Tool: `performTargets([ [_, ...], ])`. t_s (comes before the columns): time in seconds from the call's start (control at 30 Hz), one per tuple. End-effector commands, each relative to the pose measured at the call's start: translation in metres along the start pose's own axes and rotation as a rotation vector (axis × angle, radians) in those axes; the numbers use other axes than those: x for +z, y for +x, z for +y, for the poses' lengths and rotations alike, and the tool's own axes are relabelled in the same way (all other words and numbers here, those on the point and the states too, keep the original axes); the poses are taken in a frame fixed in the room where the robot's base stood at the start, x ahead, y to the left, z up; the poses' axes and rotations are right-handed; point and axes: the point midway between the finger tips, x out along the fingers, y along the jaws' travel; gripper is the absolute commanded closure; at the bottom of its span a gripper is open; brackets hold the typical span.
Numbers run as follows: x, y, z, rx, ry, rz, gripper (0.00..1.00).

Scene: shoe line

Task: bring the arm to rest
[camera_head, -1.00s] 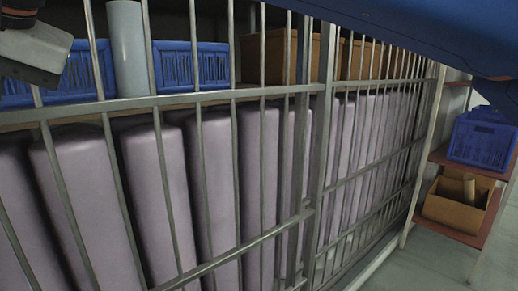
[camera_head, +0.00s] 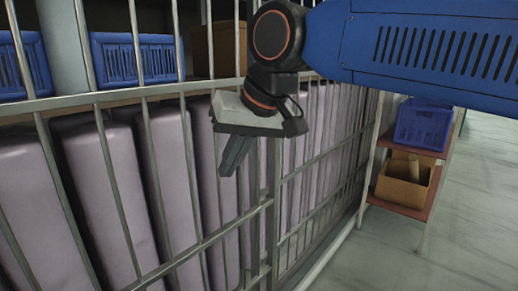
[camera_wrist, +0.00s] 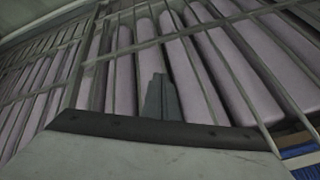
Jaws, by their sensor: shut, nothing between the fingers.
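My gripper (camera_head: 233,158) hangs below the end of my blue arm in the middle of the head view, pointing down and slightly left. Its fingers are together with nothing between them. It is in front of the metal bars of a cage (camera_head: 272,215); whether it touches them I cannot tell. In the wrist view the shut fingers (camera_wrist: 162,98) show at the centre, with the cage bars and the lilac padded rolls (camera_wrist: 195,75) beyond them.
Lilac upright rolls (camera_head: 100,190) stand behind the bars. Blue crates (camera_head: 140,60) sit on a shelf above them. At right, a rack holds a blue crate (camera_head: 422,126) and a cardboard box (camera_head: 402,190). The floor (camera_head: 380,255) at lower right is clear.

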Motion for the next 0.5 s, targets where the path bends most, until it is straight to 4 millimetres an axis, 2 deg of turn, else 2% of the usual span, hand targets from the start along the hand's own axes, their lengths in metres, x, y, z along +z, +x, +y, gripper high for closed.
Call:
performTargets([
  [0.03, 0.007, 0.001, 0.023, 0.022, 0.019, 0.005, 1.00],
  [0.2, 0.037, 0.007, 0.090, 0.088, 0.066, 0.012, 1.00],
  [0.37, 0.073, 0.013, 0.147, 0.149, 0.110, 0.014, 1.00],
  [0.5, 0.110, 0.018, 0.191, 0.201, 0.150, 0.014, 1.00],
])
